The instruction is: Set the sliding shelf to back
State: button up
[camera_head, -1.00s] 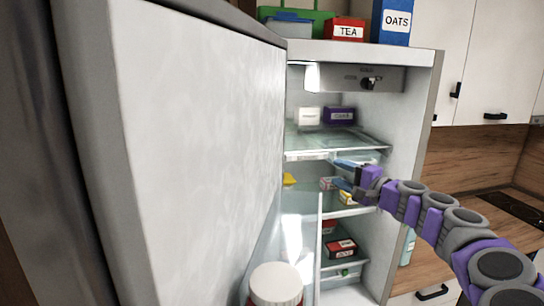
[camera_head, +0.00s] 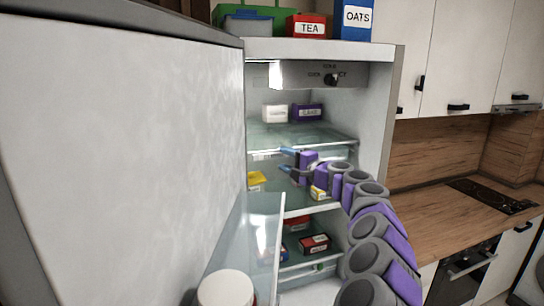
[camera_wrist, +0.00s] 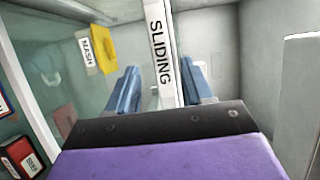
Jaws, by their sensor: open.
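The sliding shelf (camera_head: 325,138) is the upper glass shelf inside the open fridge, with a white front strip. In the wrist view the strip (camera_wrist: 157,20) carries the word SLIDING and runs between my two blue fingers. My gripper (camera_head: 284,159) is in front of the shelf's front edge in the head view. It also shows in the wrist view (camera_wrist: 165,76), open, with one finger on each side of the strip. There are gaps beside the strip; I cannot tell whether a finger touches it.
A white box (camera_head: 275,113) and a purple box (camera_head: 307,113) stand on the shelf. A yellow item (camera_head: 257,179) and red boxes (camera_head: 314,245) are lower down. The open fridge door (camera_head: 120,160) blocks the left; a jar (camera_head: 226,290) is low in front.

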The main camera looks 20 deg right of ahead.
aim_at(275, 157)
jog(key=shift+w+d+f, duration=0.15)
jog(key=shift+w+d, duration=0.25)
jog(key=shift+w, duration=0.4)
jog(key=a, duration=0.1)
jog(key=w+a, duration=0.1)
jog(key=a, duration=0.1)
jog(key=w+a, duration=0.1)
jog(key=shift+w+a+r, duration=0.15)
jog(key=shift+a+r, duration=0.15)
jog(key=shift+a, duration=0.05)
jog(key=shift+w+a, duration=0.25)
jog(key=shift+a, duration=0.1)
jog(key=d, duration=0.3)
jog(key=shift+d+f, duration=0.15)
jog(key=shift+d, duration=0.25)
jog(key=shift+c, duration=0.6)
jog(key=shift+a, duration=1.25)
jog(key=c, duration=0.7)
jog(key=shift+s+d+f, duration=0.1)
jog(key=shift+d, duration=0.1)
grip_shut()
